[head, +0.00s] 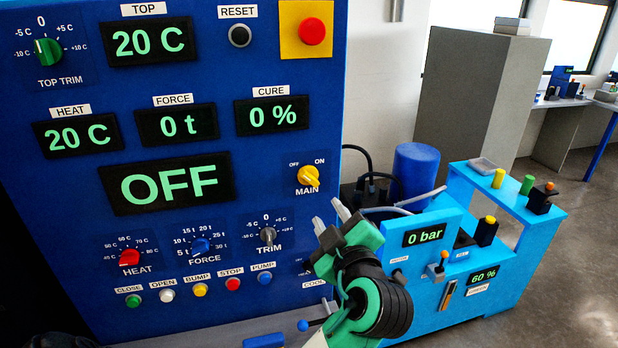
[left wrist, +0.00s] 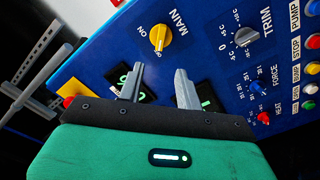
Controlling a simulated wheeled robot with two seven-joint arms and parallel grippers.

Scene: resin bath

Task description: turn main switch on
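The main switch (head: 308,177) is a yellow rotary knob on the blue panel (head: 225,218), with OFF printed at its upper left, ON at its upper right and MAIN below. The large display (head: 166,183) reads OFF. My left gripper (head: 329,215) is below and slightly right of the switch in the head view, its two grey fingers apart and empty. In the left wrist view, the switch (left wrist: 158,37) shows just beyond the open fingertips (left wrist: 160,68), with no visible contact. My right gripper is not in view.
The trim knob (head: 267,236) and a row of coloured buttons (head: 200,289) lie left of and below my left gripper. A light-blue pump unit (head: 455,262) reading 0 bar and a dark-blue cylinder (head: 415,170) stand to the right. A red emergency button (head: 312,31) is above the switch.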

